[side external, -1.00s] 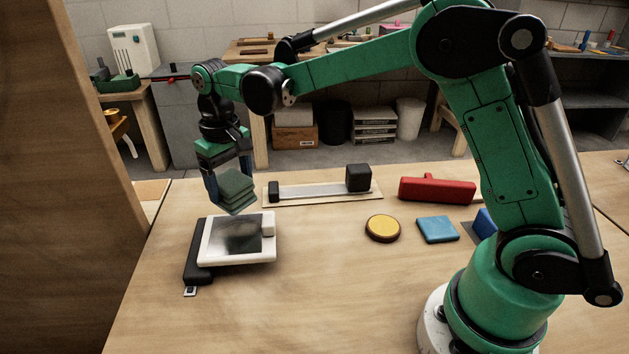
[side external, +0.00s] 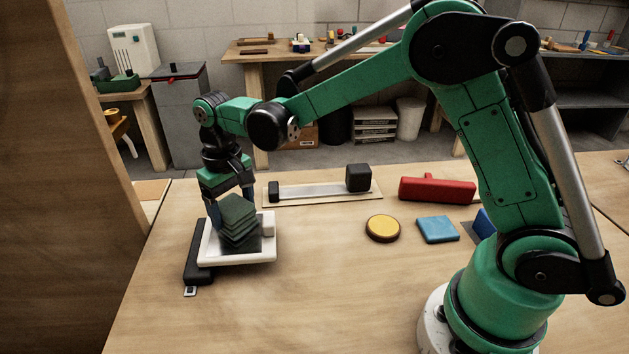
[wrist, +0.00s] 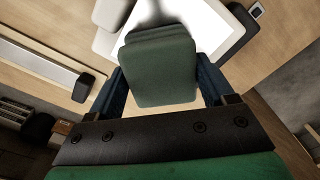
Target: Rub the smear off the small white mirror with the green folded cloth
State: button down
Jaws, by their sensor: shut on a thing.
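The green folded cloth (side external: 238,218) is held between the fingers of my gripper (side external: 231,208), which is shut on it. It also shows in the wrist view (wrist: 160,68) between the two blue fingers of my gripper (wrist: 163,88). A dark patch of the smear shows past the cloth in the wrist view (wrist: 165,14). The rest is hidden behind the cloth.
A black bar (side external: 198,266) lies along the mirror's left side. A metal strip with black end blocks (side external: 315,191) is behind it. A yellow disc (side external: 382,228), blue pad (side external: 437,229) and red tool (side external: 437,190) lie to the right. The front table is clear.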

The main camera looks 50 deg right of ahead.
jog(key=shift+w+d, duration=0.65)
jog(key=shift+d, duration=0.1)
jog(key=shift+s+a, duration=1.35)
jog(key=shift+a, duration=0.05)
jog(key=shift+w+d, duration=1.4)
jog(key=shift+d+r, duration=0.1)
jog(key=shift+r, duration=3.9)
